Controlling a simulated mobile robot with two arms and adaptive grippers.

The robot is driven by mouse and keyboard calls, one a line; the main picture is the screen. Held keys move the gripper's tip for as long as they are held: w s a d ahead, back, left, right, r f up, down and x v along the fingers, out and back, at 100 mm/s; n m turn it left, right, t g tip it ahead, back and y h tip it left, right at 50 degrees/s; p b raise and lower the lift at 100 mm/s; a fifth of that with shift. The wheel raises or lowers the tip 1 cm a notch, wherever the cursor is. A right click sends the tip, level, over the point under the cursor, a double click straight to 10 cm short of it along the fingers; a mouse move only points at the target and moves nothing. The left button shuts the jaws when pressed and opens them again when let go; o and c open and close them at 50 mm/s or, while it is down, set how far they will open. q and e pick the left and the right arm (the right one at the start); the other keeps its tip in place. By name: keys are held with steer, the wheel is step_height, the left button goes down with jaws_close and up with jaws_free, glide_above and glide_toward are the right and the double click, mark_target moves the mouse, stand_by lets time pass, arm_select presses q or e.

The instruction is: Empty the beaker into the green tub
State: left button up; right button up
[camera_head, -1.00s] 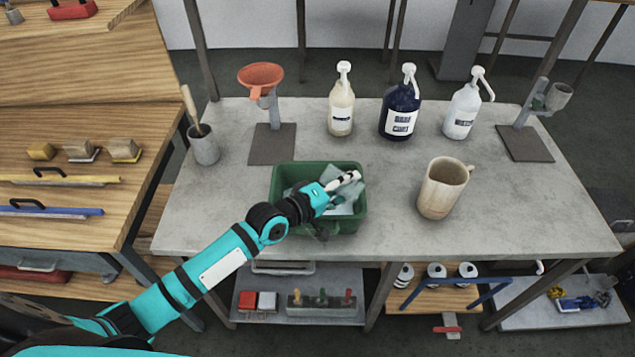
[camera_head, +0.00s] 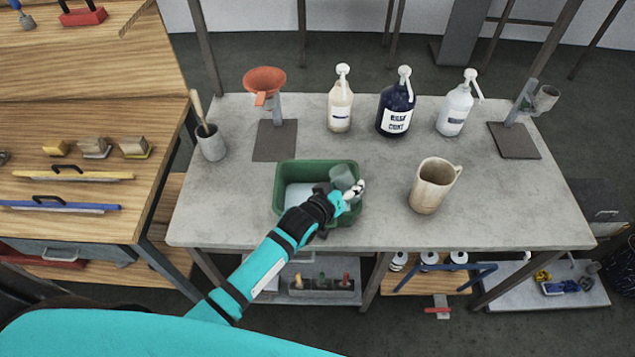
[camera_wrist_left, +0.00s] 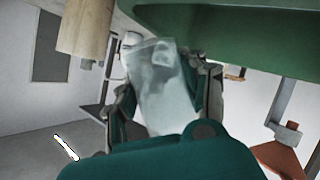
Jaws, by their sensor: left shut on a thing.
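The green tub (camera_head: 318,167) stands on the grey bench, with something pale in its bottom. My left gripper (camera_head: 351,191) is over the tub's right part, shut on the beaker (camera_head: 341,174), a clear greyish vessel. The beaker is over or inside the tub's right end; its exact height and tilt are hard to tell. In the left wrist view the beaker (camera_wrist_left: 160,90) sits between the two fingers, with the green tub (camera_wrist_left: 245,30) close by. Whether liquid remains in the beaker is unclear. My right gripper is not in view.
A tan jug (camera_head: 428,188) stands right of the tub. Three pump bottles, including a dark blue one (camera_head: 396,105), stand behind. An orange funnel (camera_head: 265,82) on a stand and a grey pot (camera_head: 210,142) are at the left. The bench's front right is clear.

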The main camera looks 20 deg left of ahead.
mark_target(359, 194)
arm_select(q)
steer(key=shift+s+d+r+m+y, duration=0.1)
steer(key=shift+d+r+m+y, duration=0.3)
steer(key=shift+d+m+y, duration=0.15)
steer(key=shift+s+d+f+m+y+b, duration=0.15)
steer(key=shift+d+f+m+y+b, duration=0.35)
steer(key=shift+m, duration=0.35)
steer(key=shift+d+f+m+t+y+b, duration=0.1)
steer(key=shift+d+m+t+y+b, duration=0.2)
steer(key=shift+m+b, duration=0.1)
steer(key=shift+d, duration=0.1)
steer(key=shift+d, duration=0.1)
